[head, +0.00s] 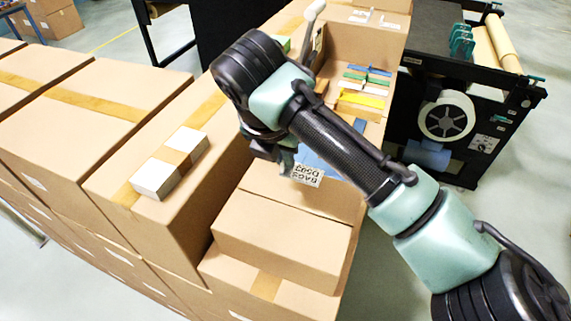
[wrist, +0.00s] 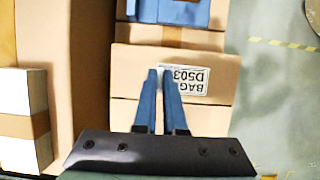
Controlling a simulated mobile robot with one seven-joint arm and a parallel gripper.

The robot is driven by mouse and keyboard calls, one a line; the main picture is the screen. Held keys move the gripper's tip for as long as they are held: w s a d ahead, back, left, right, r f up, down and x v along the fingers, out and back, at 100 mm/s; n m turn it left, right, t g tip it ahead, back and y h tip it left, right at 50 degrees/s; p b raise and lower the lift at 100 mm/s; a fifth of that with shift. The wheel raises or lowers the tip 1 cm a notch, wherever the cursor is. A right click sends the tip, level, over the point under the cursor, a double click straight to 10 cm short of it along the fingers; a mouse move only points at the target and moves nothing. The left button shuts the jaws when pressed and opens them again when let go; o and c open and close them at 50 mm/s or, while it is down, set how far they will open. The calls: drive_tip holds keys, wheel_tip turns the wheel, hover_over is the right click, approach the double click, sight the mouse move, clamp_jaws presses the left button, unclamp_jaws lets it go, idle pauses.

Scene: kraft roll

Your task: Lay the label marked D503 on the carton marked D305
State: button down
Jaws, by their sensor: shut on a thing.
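The label marked D503 (head: 306,175), a white card with black print, hangs at the tips of my gripper (head: 286,165) in the head view. In the wrist view my gripper (wrist: 160,73) is shut on the left edge of the label (wrist: 190,81), and the print reads BAG D503, upside down. The label is over a plain brown carton (head: 285,240), which also shows in the wrist view (wrist: 135,75). I cannot tell whether the label touches it. No D305 marking is readable on any carton; my arm hides part of the stack.
Large cartons stand at left, one carrying a white taped box (head: 168,165), also in the wrist view (wrist: 22,95). An open carton with coloured items (head: 362,85) lies behind. A black machine with a roll (head: 447,118) stands at right. Floor is clear at lower right.

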sight(283, 170)
drive_tip(key=shift+f+p, duration=0.65)
drive_tip(key=shift+f, duration=1.35)
drive_tip(key=shift+f, duration=0.15)
drive_tip(key=c, duration=1)
unclamp_jaws()
drive_tip(key=b+v, duration=0.4)
drive_tip(key=v, duration=0.8)
drive_tip(key=shift+r, duration=0.2)
